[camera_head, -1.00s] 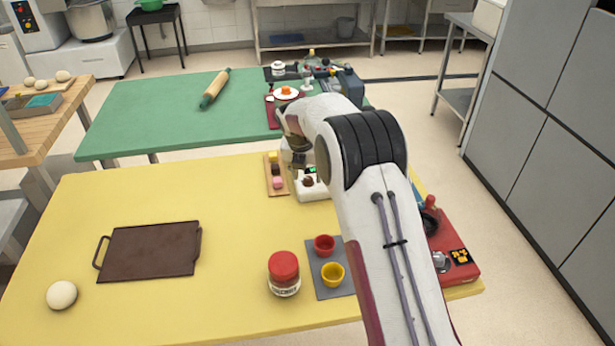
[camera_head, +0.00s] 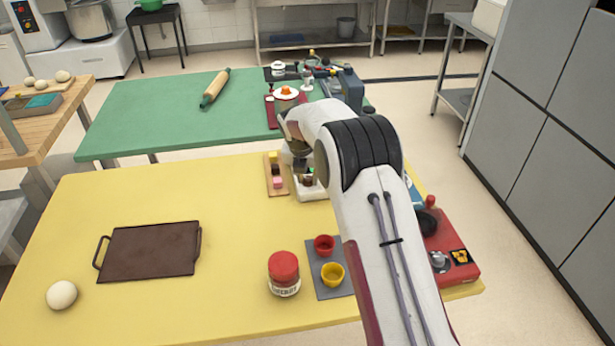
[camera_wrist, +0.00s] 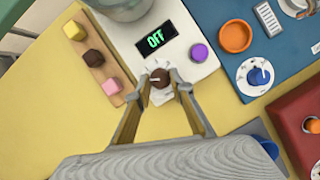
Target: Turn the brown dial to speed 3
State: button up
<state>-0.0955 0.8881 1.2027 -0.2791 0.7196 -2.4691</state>
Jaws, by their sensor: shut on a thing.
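The brown dial (camera_wrist: 160,78) is a small round knob with a pale mark, on the front of a white machine (camera_wrist: 201,70). In the wrist view the fingers of my gripper (camera_wrist: 160,86) stand on either side of the dial and are shut on it. The machine's display (camera_wrist: 156,39) reads OFF in green. A purple knob (camera_wrist: 199,53) sits to the right of the dial. In the head view the machine (camera_head: 311,190) stands on the yellow table, and my arm and gripper hide much of it and the dial.
A wooden board (camera_wrist: 92,59) with yellow, brown and pink cubes lies left of the machine. A blue mat (camera_wrist: 236,75) with an orange bowl (camera_wrist: 236,36) and a red unit (camera_wrist: 292,117) lie to the right. A dark tray (camera_head: 150,252) and a red-lidded jar (camera_head: 284,272) stand farther off.

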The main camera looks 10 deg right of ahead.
jog(key=shift+a+m+g+h, duration=0.1)
jog(key=shift+m+g+h, duration=0.2)
jog(key=shift+m, duration=0.8)
jog(key=shift+a+m+g+h, duration=0.15)
jog(key=shift+m+h, duration=0.25)
jog(key=shift+m, duration=0.7)
jog(key=shift+d, duration=0.1)
jog(key=o, duration=1.1)
jog(key=shift+r, duration=0.1)
jog(key=shift+v, duration=0.8)
jog(key=s+a+r, duration=0.1)
jog(key=s+a, duration=0.7)
jog(key=a, duration=0.1)
jog(key=shift+s, duration=0.35)
